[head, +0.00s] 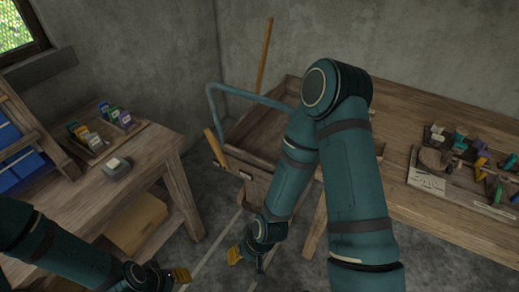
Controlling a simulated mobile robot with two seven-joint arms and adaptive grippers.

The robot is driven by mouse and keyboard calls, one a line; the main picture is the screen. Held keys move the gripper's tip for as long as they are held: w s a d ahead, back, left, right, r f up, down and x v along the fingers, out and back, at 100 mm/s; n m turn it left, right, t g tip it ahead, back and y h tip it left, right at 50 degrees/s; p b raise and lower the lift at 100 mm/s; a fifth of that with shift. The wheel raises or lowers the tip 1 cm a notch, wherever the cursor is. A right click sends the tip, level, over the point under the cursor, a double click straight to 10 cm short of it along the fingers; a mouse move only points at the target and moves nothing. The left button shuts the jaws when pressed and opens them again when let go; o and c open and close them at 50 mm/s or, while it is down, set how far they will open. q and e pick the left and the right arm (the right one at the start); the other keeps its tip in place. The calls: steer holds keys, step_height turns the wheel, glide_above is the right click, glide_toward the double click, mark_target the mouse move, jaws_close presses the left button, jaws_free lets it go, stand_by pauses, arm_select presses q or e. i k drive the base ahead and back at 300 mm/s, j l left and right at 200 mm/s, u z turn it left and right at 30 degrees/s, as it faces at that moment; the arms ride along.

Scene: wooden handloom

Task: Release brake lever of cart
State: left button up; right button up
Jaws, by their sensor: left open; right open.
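The wooden cart (255,184) with a teal tube handle (211,105) stands in the middle of the head view. A light wooden lever (215,148) tilts up at its left front corner and looks like the brake lever. My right arm covers the cart's right part. My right gripper (246,257) is open, low in front of the cart and below the lever, apart from it. My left gripper (177,275) is open at the bottom edge, further left and well away from the lever. Both grippers appear empty.
A wooden table (150,158) on the left bears a tray (103,142) of coloured packets and a small grey box (117,168). A long workbench (455,225) with coloured spools is on the right. A wooden stick (265,55) stands near the wall. Floor shows between table and cart.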

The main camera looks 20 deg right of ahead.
mark_target(209, 135)
steer(key=z, duration=0.35)
steer(key=i+j+z, duration=0.25)
steer(key=j+z, duration=0.25)
steer(key=i+j+z, duration=0.25)
steer(key=k+j, duration=0.05)
steer(key=k, duration=0.05)
